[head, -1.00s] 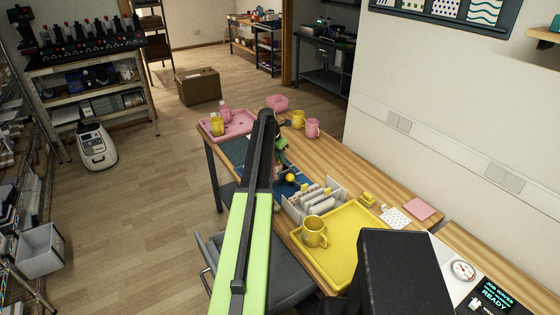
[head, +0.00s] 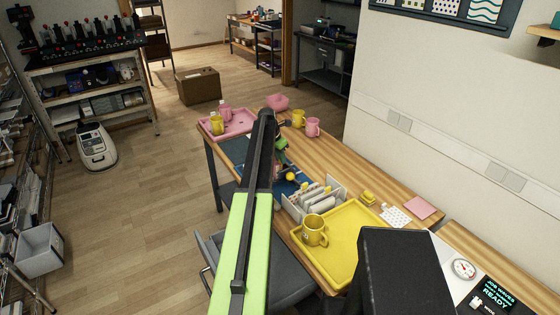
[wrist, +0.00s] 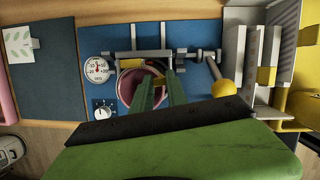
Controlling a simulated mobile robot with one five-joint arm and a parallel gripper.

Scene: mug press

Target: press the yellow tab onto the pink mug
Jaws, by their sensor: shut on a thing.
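The pink mug (wrist: 137,84) sits at the press in the wrist view, partly hidden by my green fingers. My gripper (wrist: 158,78) is shut on the mug, although the exact grip is hard to see. A small yellow piece (wrist: 131,63) shows at the mug's far rim; I cannot tell if it is the tab. The press (wrist: 204,82) has a blue base, grey bars and a lever with a yellow knob (wrist: 223,88). In the head view my arm hides most of the press; its yellow knob (head: 290,176) shows.
A grey divided rack (head: 300,207) with yellow-topped pieces stands right of the press. A yellow tray (head: 345,246) holds a yellow mug (head: 314,230). Another pink mug (head: 313,128) and yellow mug (head: 298,118) stand at the far end, near a pink tray (head: 238,122).

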